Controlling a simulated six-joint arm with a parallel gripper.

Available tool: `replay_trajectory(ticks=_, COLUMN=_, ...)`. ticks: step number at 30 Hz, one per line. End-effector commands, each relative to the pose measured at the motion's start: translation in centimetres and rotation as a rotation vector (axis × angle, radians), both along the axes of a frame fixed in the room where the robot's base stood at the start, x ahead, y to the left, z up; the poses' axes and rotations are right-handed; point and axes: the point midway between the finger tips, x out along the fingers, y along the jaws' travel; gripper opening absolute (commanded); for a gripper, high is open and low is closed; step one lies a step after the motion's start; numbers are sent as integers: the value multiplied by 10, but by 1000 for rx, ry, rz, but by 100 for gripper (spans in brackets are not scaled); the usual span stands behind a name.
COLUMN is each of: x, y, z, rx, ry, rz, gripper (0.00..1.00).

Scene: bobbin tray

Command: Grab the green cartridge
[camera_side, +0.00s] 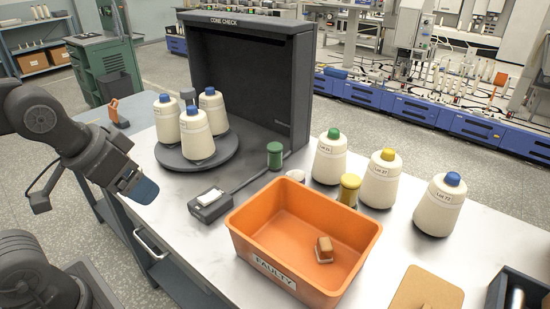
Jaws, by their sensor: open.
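A small green cartridge (274,155), shaped like a spool, stands upright on the table in front of the dark panel of the cone check booth. My gripper (141,188) is at the left, over the table's left edge, pointing down and to the right. It is open, with nothing visible in it. It is well apart from the green cartridge, with the turntable's cones and a small grey box between them in the picture. The gap between its fingers is hard to see from this angle.
White cones with blue tops (197,135) stand on a dark round turntable (219,160). A grey box (211,206) with a cable lies in front. An orange bin (245,246) marked FAULTY holds a small brown item. Lot-labelled cones (329,160) and a yellow spool (349,188) stand right.

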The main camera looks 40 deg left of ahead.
Motion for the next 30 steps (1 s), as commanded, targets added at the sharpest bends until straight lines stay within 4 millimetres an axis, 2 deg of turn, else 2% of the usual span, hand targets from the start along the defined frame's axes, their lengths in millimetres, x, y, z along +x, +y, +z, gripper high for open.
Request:
replay_trajectory(ticks=7, x=4, y=0, z=3, rx=-1, ry=1, rz=3, gripper=83)
replay_trajectory(ticks=11, x=28, y=2, z=15, rx=-1, ry=12, rz=20, gripper=83)
replay_trajectory(ticks=14, x=64, y=6, z=27, rx=-1, ry=24, rz=42, gripper=83)
replay_trajectory(ticks=15, x=82, y=7, z=32, rx=-3, ry=28, rz=54, gripper=83)
replay_trajectory(ticks=20, x=154, y=14, z=39, rx=-5, ry=44, rz=97, gripper=83)
replay_trajectory(ticks=25, x=231, y=25, z=25, rx=-7, ry=62, rz=142, gripper=83)
replay_trajectory(ticks=30, x=305, y=36, z=-9, rx=-10, ry=80, rz=188, gripper=83)
